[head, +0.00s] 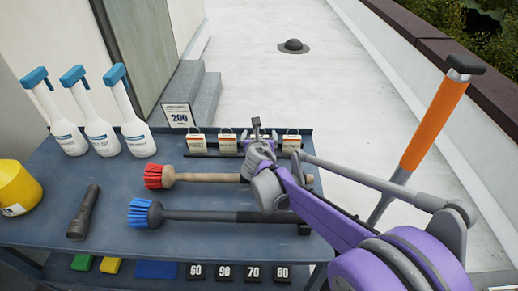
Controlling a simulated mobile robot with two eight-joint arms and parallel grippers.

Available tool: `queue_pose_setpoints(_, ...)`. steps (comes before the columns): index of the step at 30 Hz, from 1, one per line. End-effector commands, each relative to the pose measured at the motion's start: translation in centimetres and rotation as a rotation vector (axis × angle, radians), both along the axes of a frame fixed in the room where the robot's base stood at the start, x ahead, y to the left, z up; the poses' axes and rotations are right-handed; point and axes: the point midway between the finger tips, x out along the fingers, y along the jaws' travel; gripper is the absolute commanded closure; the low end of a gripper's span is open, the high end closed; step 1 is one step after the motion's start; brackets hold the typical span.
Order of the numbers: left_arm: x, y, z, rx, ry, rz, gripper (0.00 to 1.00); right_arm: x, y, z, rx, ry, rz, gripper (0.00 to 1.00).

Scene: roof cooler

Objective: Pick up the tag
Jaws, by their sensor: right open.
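A row of small pale tags with red print and metal loops stands along the back edge of the blue-grey table (100,195). Two of these tags show left of my gripper, the left tag (197,143) and the middle tag (228,143). Another tag (291,142) shows just to its right. My right gripper (257,126) is open over this row, between the middle and right tags. The gripper hides the part of the row behind it, and I cannot tell whether it touches anything. My left gripper is not in view.
Three spray bottles (100,133) stand at the back left, near a yellow container (18,188) and a black flashlight (84,212). A "200" sign (179,115) stands behind the table.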

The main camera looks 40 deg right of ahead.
Motion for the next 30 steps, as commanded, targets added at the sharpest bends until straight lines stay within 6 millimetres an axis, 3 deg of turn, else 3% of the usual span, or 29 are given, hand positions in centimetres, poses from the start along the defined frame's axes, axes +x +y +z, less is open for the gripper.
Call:
queue_pose_setpoints(5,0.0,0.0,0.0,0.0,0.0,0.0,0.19,0.0,0.0,0.1,0.001,-0.001,0.0,0.0)
queue_pose_setpoints(19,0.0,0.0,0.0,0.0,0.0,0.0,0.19,0.0,0.0,0.0,0.001,-0.001,0.0,0.83)
queue_pose_setpoints(26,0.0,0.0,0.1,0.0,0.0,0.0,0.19,0.0,0.0,0.1,0.001,-0.001,0.0,0.86)
queue_pose_setpoints(30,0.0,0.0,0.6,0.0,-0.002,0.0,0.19,-0.1,0.0,1.5,0.001,-0.001,-0.001,0.86)
